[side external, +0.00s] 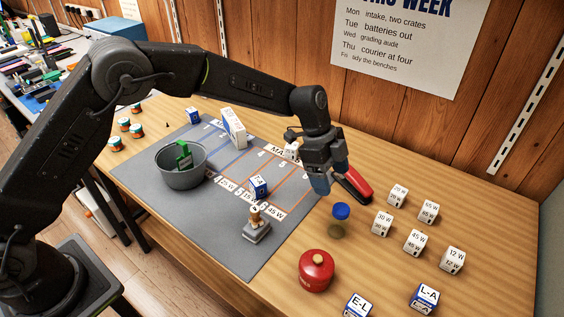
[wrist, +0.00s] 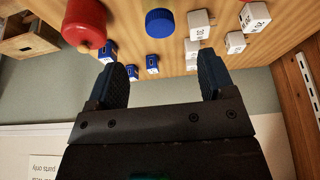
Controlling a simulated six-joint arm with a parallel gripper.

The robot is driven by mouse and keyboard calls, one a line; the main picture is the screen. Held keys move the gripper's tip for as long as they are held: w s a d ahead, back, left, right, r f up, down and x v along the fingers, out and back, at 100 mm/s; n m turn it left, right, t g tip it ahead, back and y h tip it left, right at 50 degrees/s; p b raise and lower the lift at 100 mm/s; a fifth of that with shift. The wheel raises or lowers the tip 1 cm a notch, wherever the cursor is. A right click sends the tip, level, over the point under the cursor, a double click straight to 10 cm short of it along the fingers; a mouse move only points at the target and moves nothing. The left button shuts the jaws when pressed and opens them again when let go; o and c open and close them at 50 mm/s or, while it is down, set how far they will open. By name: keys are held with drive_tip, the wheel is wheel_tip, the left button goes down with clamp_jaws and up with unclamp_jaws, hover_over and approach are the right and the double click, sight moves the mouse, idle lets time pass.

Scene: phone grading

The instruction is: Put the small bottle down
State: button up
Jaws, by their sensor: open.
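The small bottle (side external: 338,230), with a blue cap and a brownish body, stands upright on the bare wooden table, to the right of the grey mat. In the wrist view its blue cap (wrist: 160,22) shows beyond the fingertips, between them from left to right. My gripper (side external: 322,187) is above and a little left of the bottle, apart from it. It also shows in the wrist view (wrist: 160,75), with its two dark blue fingers wide apart and nothing between them.
A red lidded pot (side external: 316,271) stands near the bottle. Several white label cubes (side external: 383,223) are to its right, with blue-and-white cubes (side external: 425,298) in front. A red-and-black tool (side external: 352,186) lies behind. The grey mat (side external: 210,215) holds a dark bowl (side external: 180,178) and a stamp (side external: 256,231).

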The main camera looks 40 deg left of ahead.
drive_tip(key=s+a+r+n+t+y, duration=0.1)
drive_tip(key=s+a+r+n, duration=0.3)
drive_tip(key=s+a+r, duration=0.3)
drive_tip(key=s+a+r+n+t+y, duration=0.15)
drive_tip(key=s+a+r+n, duration=0.35)
drive_tip(key=r, duration=0.5)
drive_tip(key=s+a+n+t+y, duration=0.1)
drive_tip(key=s+a+n, duration=0.3)
drive_tip(key=s, duration=0.5)
drive_tip(key=s+a+n+t+y, duration=0.1)
drive_tip(key=s+a+n, duration=0.4)
drive_tip(key=s, duration=0.5)
drive_tip(key=shift+a+f+t, duration=0.35)
drive_tip(key=shift+a+t, duration=0.2)
drive_tip(key=shift+a, duration=0.1)
